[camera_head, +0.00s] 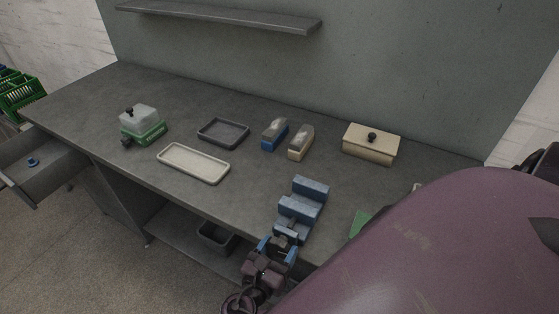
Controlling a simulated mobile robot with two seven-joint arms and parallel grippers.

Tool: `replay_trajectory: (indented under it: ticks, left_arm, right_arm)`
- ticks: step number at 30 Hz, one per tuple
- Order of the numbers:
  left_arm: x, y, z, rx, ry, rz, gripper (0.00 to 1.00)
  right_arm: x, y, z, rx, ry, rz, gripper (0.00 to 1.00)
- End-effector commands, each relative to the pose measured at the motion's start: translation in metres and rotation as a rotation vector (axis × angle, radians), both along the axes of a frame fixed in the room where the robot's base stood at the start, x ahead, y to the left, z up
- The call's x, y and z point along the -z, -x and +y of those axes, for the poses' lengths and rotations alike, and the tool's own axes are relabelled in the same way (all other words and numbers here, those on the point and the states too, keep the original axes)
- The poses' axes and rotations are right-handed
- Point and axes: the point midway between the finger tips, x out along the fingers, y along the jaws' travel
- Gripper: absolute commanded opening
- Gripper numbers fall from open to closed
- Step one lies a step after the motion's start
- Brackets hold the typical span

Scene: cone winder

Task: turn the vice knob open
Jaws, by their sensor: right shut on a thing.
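The blue vice (300,206) stands near the front edge of the grey workbench, with two upright jaw blocks and a gap between them. Its knob is at the front end, towards me, and is mostly hidden by my gripper. My right gripper (279,249) is at the front of the vice, shut on the vice knob, with blue fingertips around it. Its dark purple wrist hangs in front of the bench edge. My left gripper is not in view.
On the workbench (90,105) are a cream tray (193,163), a dark tray (223,132), a green-based box (143,124), two brushes (275,134) (301,142) and a cream lidded box (371,144). An open drawer (45,165) juts out at left. My large purple arm link covers the lower right.

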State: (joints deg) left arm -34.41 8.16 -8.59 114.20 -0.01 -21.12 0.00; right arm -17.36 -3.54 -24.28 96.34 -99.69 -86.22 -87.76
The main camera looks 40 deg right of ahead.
Motion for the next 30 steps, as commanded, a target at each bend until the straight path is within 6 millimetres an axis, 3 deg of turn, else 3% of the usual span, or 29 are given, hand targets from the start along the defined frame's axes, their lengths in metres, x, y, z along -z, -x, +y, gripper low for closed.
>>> replay_trajectory:
  ticks: [11, 12, 16, 30]
  left_arm:
    - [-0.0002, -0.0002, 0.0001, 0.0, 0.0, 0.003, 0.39]
    - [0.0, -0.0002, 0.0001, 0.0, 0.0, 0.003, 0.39]
    - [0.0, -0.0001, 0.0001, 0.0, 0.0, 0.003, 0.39]
    - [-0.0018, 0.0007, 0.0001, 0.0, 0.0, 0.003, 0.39]
  right_arm:
    - [-0.0002, -0.0004, -0.0005, 0.0, 0.006, 0.007, 0.38]
    - [-0.0001, -0.0003, -0.0005, 0.0, 0.006, 0.007, 0.66]
    - [0.0, -0.0003, -0.0004, 0.0, 0.005, 0.008, 0.86]
    - [-0.0002, -0.0009, -0.0022, 0.0, 0.005, 0.009, 0.87]
